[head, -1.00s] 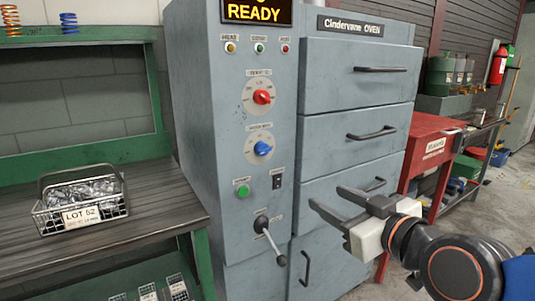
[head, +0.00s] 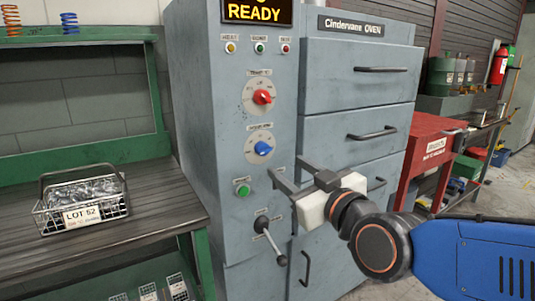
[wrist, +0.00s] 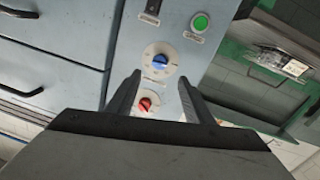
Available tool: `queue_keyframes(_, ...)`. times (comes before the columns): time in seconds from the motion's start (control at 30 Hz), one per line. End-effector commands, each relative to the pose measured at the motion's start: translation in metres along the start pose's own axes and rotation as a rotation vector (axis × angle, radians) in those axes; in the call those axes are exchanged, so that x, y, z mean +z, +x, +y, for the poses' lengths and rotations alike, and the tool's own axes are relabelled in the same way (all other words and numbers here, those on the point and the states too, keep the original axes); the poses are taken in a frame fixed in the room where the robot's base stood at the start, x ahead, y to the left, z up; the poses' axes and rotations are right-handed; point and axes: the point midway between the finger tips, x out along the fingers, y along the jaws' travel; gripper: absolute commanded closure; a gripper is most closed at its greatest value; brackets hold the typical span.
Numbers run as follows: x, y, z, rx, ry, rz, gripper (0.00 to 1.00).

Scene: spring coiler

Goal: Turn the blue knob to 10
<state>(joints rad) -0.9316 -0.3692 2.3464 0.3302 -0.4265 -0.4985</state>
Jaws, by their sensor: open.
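The blue knob (head: 262,148) sits on a round white dial on the grey oven's control panel, below the red knob (head: 262,97). My gripper (head: 282,172) is open and empty, in front of the panel, a little below and right of the blue knob in the head view. In the wrist view the blue knob (wrist: 160,61) lies ahead of my open fingers (wrist: 157,88), apart from them, and the red knob (wrist: 146,104) shows between them. The picture there is turned over. The dial numbers are too small to read.
A green button (head: 243,190) and a lever with a black ball (head: 269,236) are below the dial. Drawers with handles (head: 372,133) are to the right. A wire basket (head: 80,204) stands on the bench at left. A display reads READY (head: 256,12).

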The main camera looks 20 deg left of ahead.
Motion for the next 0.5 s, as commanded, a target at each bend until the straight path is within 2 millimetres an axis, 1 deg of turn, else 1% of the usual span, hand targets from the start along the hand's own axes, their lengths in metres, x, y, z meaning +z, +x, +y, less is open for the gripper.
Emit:
queue_keyframes(0.03,0.0,0.008,0.0,0.0,-0.001,-0.001,0.53)
queue_keyframes(0.1,0.0,0.018,0.0,0.0,-0.002,-0.001,0.53)
queue_keyframes(0.5,0.0,0.075,0.0,0.0,-0.002,-0.001,0.53)
